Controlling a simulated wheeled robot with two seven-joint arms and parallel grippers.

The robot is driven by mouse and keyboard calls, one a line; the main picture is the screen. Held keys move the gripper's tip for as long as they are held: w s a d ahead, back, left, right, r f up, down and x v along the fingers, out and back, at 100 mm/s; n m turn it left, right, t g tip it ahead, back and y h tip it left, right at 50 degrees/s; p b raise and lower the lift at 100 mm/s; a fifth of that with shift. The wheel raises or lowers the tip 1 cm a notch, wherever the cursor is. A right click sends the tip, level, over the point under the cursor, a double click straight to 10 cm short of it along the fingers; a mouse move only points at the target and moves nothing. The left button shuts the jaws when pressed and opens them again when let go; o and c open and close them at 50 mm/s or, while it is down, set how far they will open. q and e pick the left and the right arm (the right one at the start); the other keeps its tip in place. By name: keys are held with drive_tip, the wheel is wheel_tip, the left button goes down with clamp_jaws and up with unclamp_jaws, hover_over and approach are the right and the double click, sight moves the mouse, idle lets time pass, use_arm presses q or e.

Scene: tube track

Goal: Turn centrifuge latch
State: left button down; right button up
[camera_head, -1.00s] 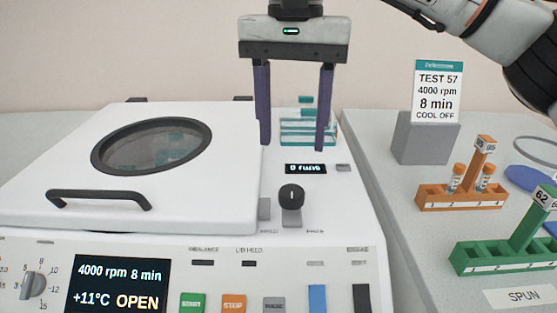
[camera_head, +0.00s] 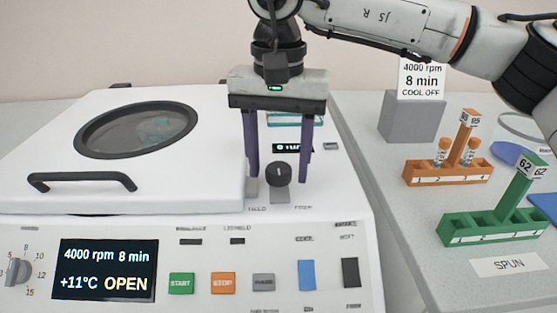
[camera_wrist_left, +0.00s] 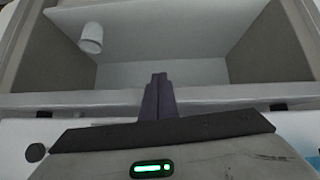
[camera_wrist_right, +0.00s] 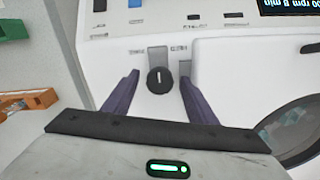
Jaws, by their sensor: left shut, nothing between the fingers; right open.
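The centrifuge (camera_head: 210,200) is white, with its lid (camera_head: 60,150) lying closed over the bowl and its display reading OPEN. The latch is a black round knob (camera_head: 279,173) on a grey base, right of the lid. It also shows in the right wrist view (camera_wrist_right: 159,80), with its white mark in line with the fingers. My right gripper (camera_head: 278,177) is open above the knob, one finger on each side, apart from it. My left gripper (camera_wrist_left: 158,80) is shut and empty; only the left wrist view shows it, in front of an open grey bin.
An orange rack (camera_head: 447,172) with tubes and a green rack (camera_head: 492,226) stand on the bench at right. A grey block (camera_head: 411,118) carries a sign. Several buttons line the centrifuge front. The bin (camera_wrist_left: 160,73) holds a white cup (camera_wrist_left: 91,37).

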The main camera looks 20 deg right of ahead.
drive_tip(key=c, duration=1.1)
drive_tip(key=shift+o, duration=0.2)
drive_tip(key=shift+m, duration=0.4)
drive_tip(key=shift+m+p, duration=0.3)
drive_tip(key=shift+m, duration=0.4)
drive_tip(key=m, duration=0.3)
drive_tip(key=shift+p, duration=0.3)
drive_tip(key=m, duration=0.6)
drive_tip(key=shift+w, duration=0.1)
drive_tip(key=m, duration=0.4)
drive_tip(key=shift+m+p, duration=0.3)
drive_tip(key=shift+m, duration=1)
